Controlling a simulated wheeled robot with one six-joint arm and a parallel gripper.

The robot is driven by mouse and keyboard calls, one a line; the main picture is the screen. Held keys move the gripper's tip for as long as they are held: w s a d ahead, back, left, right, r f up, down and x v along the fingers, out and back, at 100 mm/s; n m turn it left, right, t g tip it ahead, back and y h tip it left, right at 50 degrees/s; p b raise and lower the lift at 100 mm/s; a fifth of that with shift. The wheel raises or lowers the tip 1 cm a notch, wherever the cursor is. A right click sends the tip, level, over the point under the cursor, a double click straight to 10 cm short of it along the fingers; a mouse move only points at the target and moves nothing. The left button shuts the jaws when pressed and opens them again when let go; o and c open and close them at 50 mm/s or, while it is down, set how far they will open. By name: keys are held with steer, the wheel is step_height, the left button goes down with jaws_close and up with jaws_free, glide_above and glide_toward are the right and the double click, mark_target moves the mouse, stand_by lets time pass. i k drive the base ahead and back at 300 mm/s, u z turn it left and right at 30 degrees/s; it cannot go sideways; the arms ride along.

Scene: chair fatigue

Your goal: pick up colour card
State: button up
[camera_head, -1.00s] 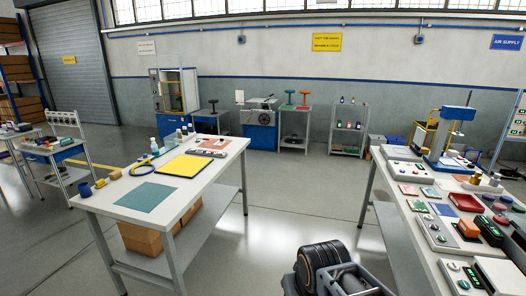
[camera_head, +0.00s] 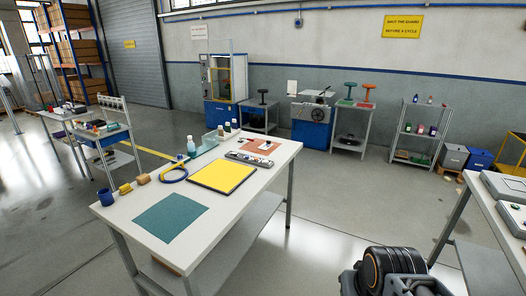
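I cannot tell for sure which thing is the colour card. A narrow pale strip with dark patches (camera_head: 249,159) lies on the white table (camera_head: 122,207), behind the yellow pad, and may be it. A reddish-orange mat (camera_head: 277,148) with small items on it lies just beyond. A dark-edged yellow pad (camera_head: 222,175) and a flat teal mat (camera_head: 170,218) lie nearer. Part of my dark arm shows at the bottom right, away from the table top. My gripper's fingers do not show.
Bare floor (camera_head: 330,215) lies right of the table. Another bench (camera_head: 495,200) is cut off at right.

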mark_target(265, 146)
steer(key=i, duration=1.55)
steer(key=u, duration=0.75)
